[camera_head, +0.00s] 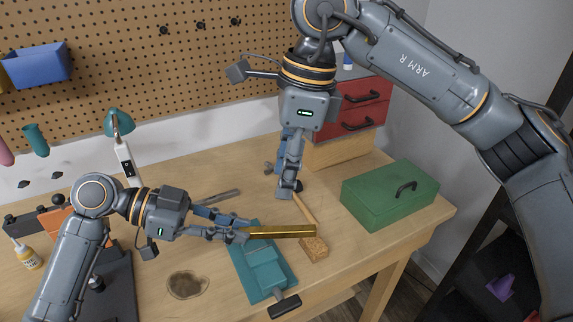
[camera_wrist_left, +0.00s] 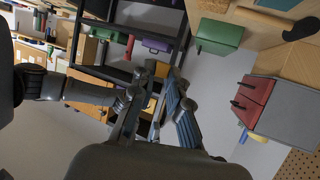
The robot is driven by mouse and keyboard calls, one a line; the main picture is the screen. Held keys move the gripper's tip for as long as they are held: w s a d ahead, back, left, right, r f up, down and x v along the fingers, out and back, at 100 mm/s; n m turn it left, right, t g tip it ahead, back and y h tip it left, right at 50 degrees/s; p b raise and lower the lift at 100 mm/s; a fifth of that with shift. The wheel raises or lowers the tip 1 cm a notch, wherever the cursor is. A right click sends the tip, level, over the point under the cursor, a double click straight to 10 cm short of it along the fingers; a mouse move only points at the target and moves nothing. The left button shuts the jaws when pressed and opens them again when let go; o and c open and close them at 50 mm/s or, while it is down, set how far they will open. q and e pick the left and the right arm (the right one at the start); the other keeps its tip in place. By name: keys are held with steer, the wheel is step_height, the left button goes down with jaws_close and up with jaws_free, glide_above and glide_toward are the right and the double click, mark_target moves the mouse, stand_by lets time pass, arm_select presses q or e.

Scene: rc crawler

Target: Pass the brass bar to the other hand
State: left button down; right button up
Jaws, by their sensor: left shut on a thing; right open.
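The brass bar (camera_head: 283,232) is a long golden bar, lying roughly level in the camera_head view. My left gripper (camera_head: 240,235) is shut on its left end, and the rest sticks out to the right above the bench. In the left wrist view the fingers of my left gripper (camera_wrist_left: 155,110) are partly seen, with golden colour between them; the bar's outline there is unclear. My right gripper (camera_head: 288,188) is open and empty, pointing down above and behind the bar, apart from it.
A teal vise (camera_head: 262,270) stands below the bar. A wooden-handled brush (camera_head: 314,249) lies beside it. A green toolbox (camera_head: 375,205) is at the right, red drawers (camera_head: 362,121) behind. A dark stain (camera_head: 187,285) marks the bench (camera_head: 345,258).

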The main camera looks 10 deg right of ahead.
mark_target(275, 228)
steer(key=f, duration=0.3)
steer(key=a+f, duration=0.1)
steer(key=f, duration=0.7)
steer(key=shift+a+f, duration=0.2)
steer(key=shift+a, duration=0.1)
jaws_close()
arm_select(q)
steer(key=c, duration=1.2)
jaws_free()
